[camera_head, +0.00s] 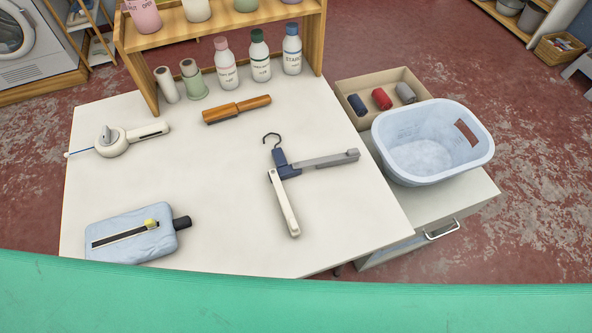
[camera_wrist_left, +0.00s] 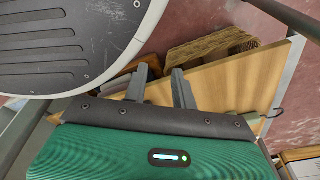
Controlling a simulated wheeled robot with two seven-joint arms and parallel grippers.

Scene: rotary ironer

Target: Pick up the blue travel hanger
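The travel hanger lies on the white table (camera_head: 200,215), right of its middle, in the head view. It has a dark blue hub (camera_head: 286,164), a thin dark hook pointing to the back, and two pale arms folded out in a V. One arm reaches right, the other toward the front edge. No gripper is near it in the head view. My left gripper (camera_wrist_left: 160,80) shows in the left wrist view with its two grey fingers apart and nothing between them; the hanger is not seen there. My right gripper is in neither view.
A wooden brush-like tool (camera_head: 236,109) lies behind the hanger. Bottles (camera_head: 291,50) stand by a wooden shelf (camera_head: 220,25). A pale device (camera_head: 112,140) and a light blue padded item (camera_head: 130,235) lie left. A blue basin (camera_head: 432,145) stands right. Table around the hanger is clear.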

